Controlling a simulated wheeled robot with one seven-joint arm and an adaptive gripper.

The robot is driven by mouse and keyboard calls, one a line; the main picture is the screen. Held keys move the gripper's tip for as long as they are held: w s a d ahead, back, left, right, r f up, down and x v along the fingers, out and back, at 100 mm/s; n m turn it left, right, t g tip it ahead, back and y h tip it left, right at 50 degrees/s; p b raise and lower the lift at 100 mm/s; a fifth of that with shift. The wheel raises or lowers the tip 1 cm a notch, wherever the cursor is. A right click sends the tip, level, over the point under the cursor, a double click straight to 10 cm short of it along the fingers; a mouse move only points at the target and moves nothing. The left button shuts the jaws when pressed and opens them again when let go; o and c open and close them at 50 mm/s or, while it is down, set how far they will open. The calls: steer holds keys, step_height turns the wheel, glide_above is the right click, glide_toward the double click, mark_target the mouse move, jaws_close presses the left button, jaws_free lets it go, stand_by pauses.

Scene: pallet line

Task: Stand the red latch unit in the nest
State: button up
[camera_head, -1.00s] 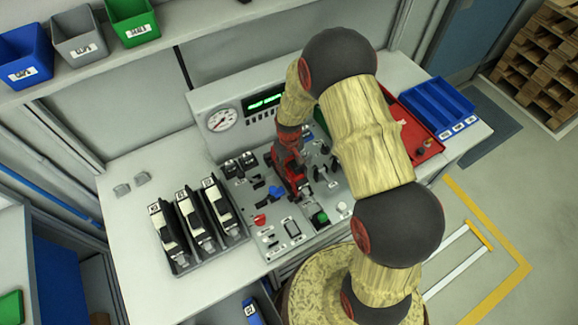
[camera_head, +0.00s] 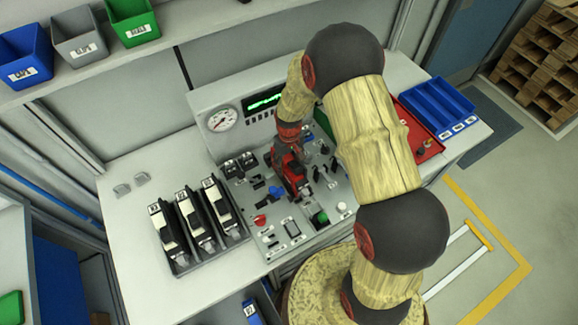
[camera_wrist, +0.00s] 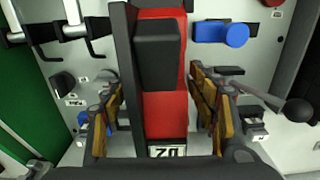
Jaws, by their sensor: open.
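The red latch unit (camera_wrist: 165,115) fills the middle of the wrist view, a tall red body with a black block on it and a printed label at its near end. It also shows on the panel in the head view (camera_head: 296,176), partly covered by my gripper. My gripper (camera_wrist: 160,103) is open, with one finger on each side of the unit. Gaps show between the fingers and its sides. I cannot make out the nest or how the unit's base sits.
A grey rack (camera_head: 180,268) with several black-and-white units stands left of the panel. A blue knob (camera_wrist: 235,35) and a black-knobbed lever (camera_wrist: 298,110) are close to my right finger. A red tray (camera_head: 425,150) and blue bin (camera_head: 440,105) lie to the right.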

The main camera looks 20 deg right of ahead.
step_height(320, 180, up, 10)
steer(key=shift+f, duration=0.15)
stand_by(1.5)
